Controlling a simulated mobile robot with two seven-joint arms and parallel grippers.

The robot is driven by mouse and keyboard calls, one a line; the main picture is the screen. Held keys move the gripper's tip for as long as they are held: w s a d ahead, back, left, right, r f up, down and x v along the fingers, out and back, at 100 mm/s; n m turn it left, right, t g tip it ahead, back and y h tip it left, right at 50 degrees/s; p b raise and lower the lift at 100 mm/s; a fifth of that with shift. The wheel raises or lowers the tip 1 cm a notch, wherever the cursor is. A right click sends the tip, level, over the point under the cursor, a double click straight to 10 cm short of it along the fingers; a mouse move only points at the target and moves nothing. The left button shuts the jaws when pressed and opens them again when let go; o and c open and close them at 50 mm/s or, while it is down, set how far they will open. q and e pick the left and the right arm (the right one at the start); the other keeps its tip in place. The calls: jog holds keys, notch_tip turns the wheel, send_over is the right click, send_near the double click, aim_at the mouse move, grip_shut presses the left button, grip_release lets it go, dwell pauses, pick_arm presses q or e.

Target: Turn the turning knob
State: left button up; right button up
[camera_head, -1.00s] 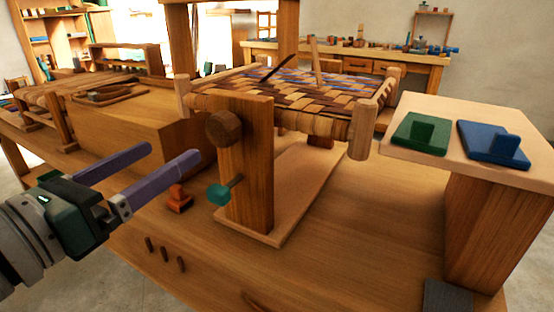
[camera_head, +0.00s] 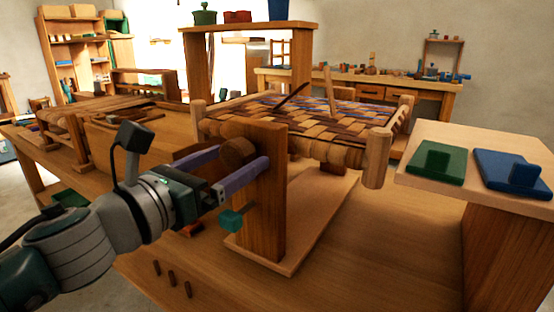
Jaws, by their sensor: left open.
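A dark brown faceted wooden knob (camera_head: 238,152) sits on the upper left face of the upright wooden post (camera_head: 265,205). A smaller teal knob (camera_head: 231,220) on a thin stem sticks out lower on the same post. My left gripper (camera_head: 240,157) is open, its two purple fingers on either side of the brown knob. The near finger passes just below and in front of it and partly covers its lower edge; the far finger is partly hidden behind it. I cannot tell whether either finger touches the knob. My right gripper is out of view.
A woven bark seat (camera_head: 305,118) on a wooden frame is held beside the post. A side stand (camera_head: 410,178) at right carries a green block (camera_head: 437,163) and a blue block (camera_head: 512,172).

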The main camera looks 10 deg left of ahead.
pick_arm(q)
jog(key=shift+c, duration=0.4)
jog(key=c, duration=1.3)
